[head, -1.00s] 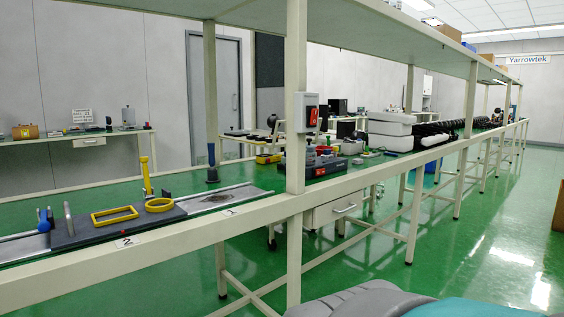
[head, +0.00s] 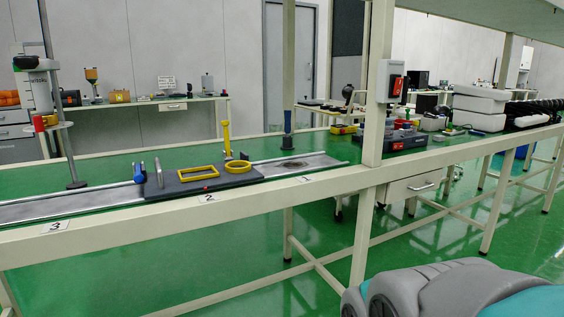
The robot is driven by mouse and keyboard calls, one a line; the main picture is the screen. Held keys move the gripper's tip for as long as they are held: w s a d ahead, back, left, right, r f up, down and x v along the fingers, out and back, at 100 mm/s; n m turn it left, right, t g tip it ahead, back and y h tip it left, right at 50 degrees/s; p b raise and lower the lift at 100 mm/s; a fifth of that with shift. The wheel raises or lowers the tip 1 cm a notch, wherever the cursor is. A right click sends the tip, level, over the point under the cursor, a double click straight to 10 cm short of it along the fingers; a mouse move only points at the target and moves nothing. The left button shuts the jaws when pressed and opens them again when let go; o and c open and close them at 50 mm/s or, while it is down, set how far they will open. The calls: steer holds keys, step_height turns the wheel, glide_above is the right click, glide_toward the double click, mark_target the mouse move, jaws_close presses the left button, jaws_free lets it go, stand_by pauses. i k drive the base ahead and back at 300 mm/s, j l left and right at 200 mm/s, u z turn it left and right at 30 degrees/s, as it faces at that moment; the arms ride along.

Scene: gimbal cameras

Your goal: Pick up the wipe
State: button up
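I cannot make out a wipe for certain. A small flat dark grey patch (head: 293,164) lies on the metal rail of the long bench near the label 1; it could be a cloth, but it is too small to tell. My gripper is not in view. The grey and teal shape at the lower right looks like part of my own body.
The bench (head: 330,194) has a cream front beam, and an upright post (head: 375,85) stands at its edge. A dark plate (head: 200,181) on the rail carries yellow frames. A red-and-black device (head: 400,140) sits right of the post. Green floor in front is clear.

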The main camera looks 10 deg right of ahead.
mark_target(438, 139)
steer(key=i+l, duration=0.25)
steer(key=l, duration=0.2)
steer(key=i+l+z, duration=0.15)
steer(key=i+l, duration=0.15)
steer(key=l, duration=0.15)
steer(key=i+l, duration=0.3)
steer(key=l, duration=0.15)
steer(key=k+z, duration=0.05)
